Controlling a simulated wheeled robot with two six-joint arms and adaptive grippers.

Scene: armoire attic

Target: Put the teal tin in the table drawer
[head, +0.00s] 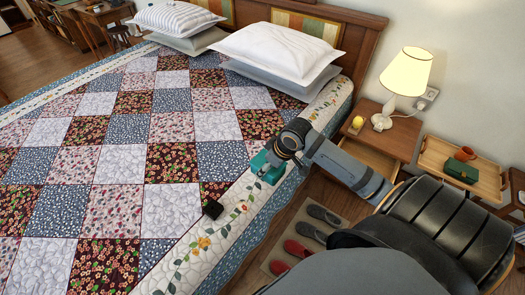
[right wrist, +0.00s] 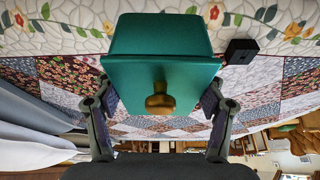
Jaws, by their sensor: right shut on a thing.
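The teal tin (right wrist: 158,84) with a brass knob fills the middle of the right wrist view. My right gripper (right wrist: 160,103) is shut on it, one finger on each side. In the head view the teal tin (head: 262,170) is over the bed's right edge, partly hidden by my right gripper (head: 278,158). I cannot tell whether the tin touches the bed. The bedside table (head: 391,130) stands to the right, beyond my arm. Its table drawer (head: 368,157) looks pulled open, with pale wood inside, partly hidden by my arm. My left gripper is not in view.
A lamp (head: 406,75) and a small yellow thing (head: 357,122) stand on the bedside table. A wooden tray (head: 434,158) holds a green box (head: 461,172) and an orange-brown cup (head: 465,153). A small black box (head: 213,208) lies on the bed. Slippers (head: 300,248) lie on a floor mat.

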